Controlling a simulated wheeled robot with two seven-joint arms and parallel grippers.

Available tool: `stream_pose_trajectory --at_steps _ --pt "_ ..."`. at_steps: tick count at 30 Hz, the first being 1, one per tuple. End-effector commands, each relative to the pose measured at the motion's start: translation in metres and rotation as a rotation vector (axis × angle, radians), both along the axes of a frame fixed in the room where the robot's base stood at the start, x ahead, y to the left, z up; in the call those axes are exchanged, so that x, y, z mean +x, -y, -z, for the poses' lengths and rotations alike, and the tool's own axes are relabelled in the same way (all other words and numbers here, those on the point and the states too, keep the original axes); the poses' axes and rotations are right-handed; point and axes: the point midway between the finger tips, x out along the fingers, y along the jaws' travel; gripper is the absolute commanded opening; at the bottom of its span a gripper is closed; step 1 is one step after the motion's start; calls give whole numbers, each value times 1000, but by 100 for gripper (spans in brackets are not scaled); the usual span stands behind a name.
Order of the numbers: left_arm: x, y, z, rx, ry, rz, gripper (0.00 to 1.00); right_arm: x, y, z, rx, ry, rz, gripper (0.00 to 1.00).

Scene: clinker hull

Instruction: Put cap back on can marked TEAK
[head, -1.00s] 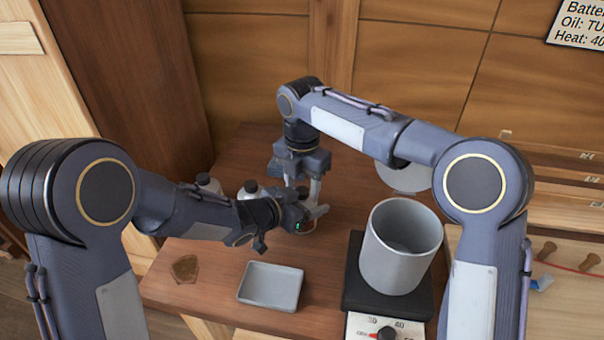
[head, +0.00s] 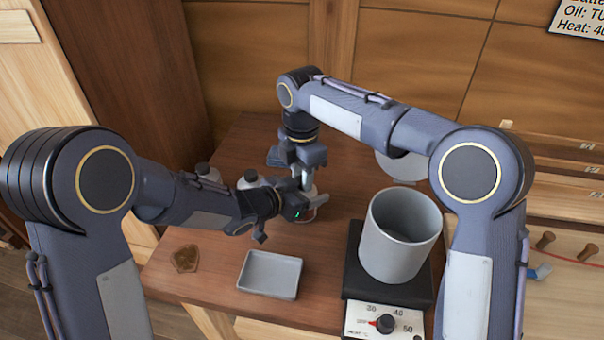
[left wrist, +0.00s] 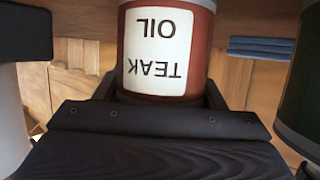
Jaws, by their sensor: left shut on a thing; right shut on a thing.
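The can marked TEAK OIL (left wrist: 160,50) is red-brown with a white label and a pale metal rim. It fills the middle of the left wrist view, its label upside down there. My left gripper (head: 306,208) is shut around its body; in the head view the can (head: 311,213) is mostly covered by the grippers. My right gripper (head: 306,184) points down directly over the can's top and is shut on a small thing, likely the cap. The cap itself is hidden, so I cannot tell whether it touches the can.
Two capped cans (head: 249,179) (head: 204,171) stand behind my left forearm. A green can (left wrist: 302,105) is close at right in the left wrist view. A grey tray (head: 270,275) lies in front. A grey pot (head: 400,240) stands on a hot plate (head: 352,290) at right.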

Motion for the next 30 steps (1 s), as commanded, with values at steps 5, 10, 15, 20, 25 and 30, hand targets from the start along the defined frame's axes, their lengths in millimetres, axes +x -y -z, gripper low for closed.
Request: stream_pose_trajectory --at_steps 5,10,15,20,25,30 --pt "0 0 0 1 1 0 0 0 0 0 1 0 168 2" --pt "0 0 0 0 0 1 0 0 0 0 1 0 175 2" --pt "0 0 0 0 0 1 0 0 0 0 1 0 173 39" --pt "0 0 0 0 0 1 0 0 0 0 1 0 173 51" --pt "0 0 0 0 0 1 0 0 0 0 1 0 172 51" --pt "0 0 0 0 0 1 0 1 -1 -15 3 3 172 51"
